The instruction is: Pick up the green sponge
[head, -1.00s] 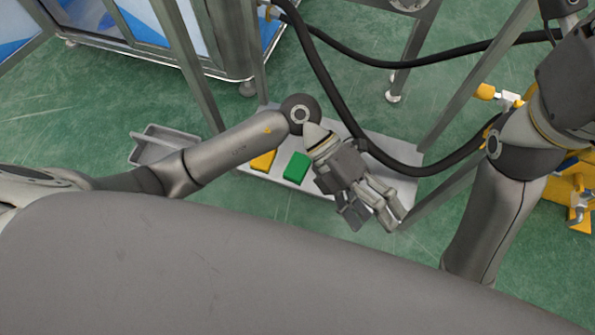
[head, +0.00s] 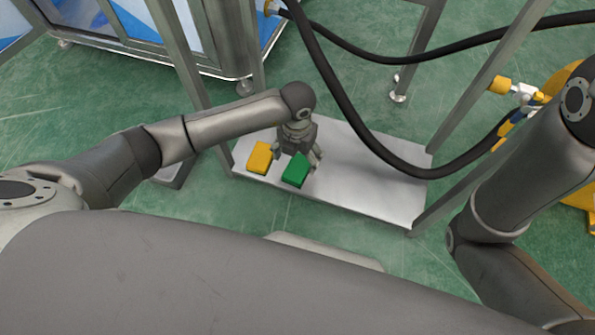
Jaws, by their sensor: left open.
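The green sponge (head: 296,171) lies on the low metal shelf (head: 375,188), near its left end. A yellow sponge (head: 260,157) lies just left of it on the same shelf. My left gripper (head: 297,158) points down at the far side of the green sponge, with one finger near its right edge and one toward the gap between the sponges. It is open. I cannot tell whether the fingers touch the green sponge. My right arm shows at the right, but its gripper is out of view.
A black hose (head: 349,110) loops down over the shelf. Metal frame legs (head: 484,83) stand around the shelf. A yellow fitting (head: 500,85) is at the right. The shelf's right half is bare, and green floor surrounds it.

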